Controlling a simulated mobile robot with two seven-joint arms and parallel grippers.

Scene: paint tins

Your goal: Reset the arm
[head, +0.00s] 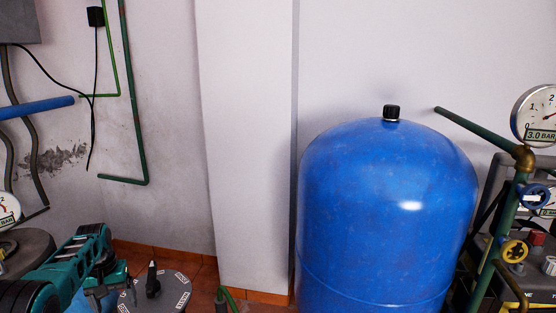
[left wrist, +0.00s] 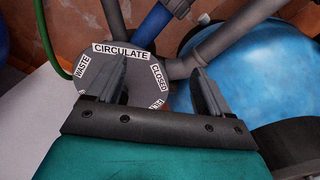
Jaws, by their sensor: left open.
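My left arm is teal and black and comes in at the lower left of the head view. Its gripper (head: 112,284) is beside a round grey selector plate (head: 172,294) with white labels and a black handle. In the left wrist view the two dark fingers of the left gripper (left wrist: 158,68) are apart with nothing held between them. The selector plate (left wrist: 136,72) shows behind them, with labels reading CIRCULATE, WASTE and CLOSED. The left finger covers part of the plate. My right gripper is in neither view.
A large blue tank (head: 385,210) with a black cap stands right of centre. Gauges (head: 540,112) and valves (head: 514,250) crowd the right edge. Green pipes (head: 136,120) run along the left wall. A pale pillar (head: 245,150) stands left of the tank.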

